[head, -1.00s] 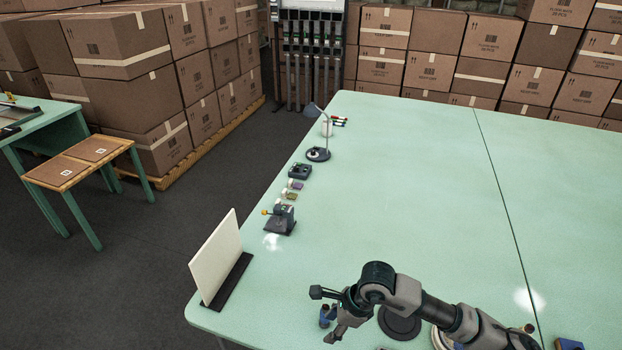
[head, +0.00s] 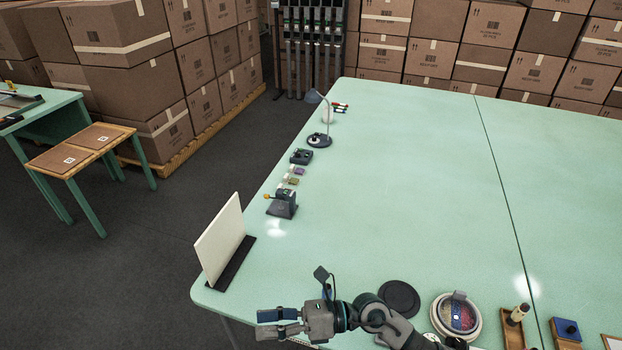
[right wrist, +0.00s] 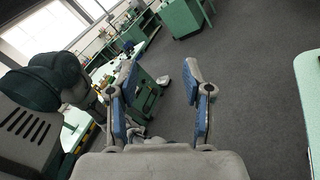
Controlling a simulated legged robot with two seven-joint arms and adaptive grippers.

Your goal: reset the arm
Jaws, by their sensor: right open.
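My right gripper (head: 280,323) is over the near left corner of the green table (head: 400,180) in the head view. It points left and its fingers are apart with nothing between them. In the right wrist view the two blue-padded fingers of the right gripper (right wrist: 163,105) stand wide apart over the grey floor (right wrist: 240,75). My left gripper does not show in either view.
A white upright board (head: 220,240) in a dark stand is near the right gripper. A small vise (head: 283,204), a lamp (head: 319,139), a black disc (head: 399,299) and a round container (head: 456,316) stand on the table. The table's middle is clear.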

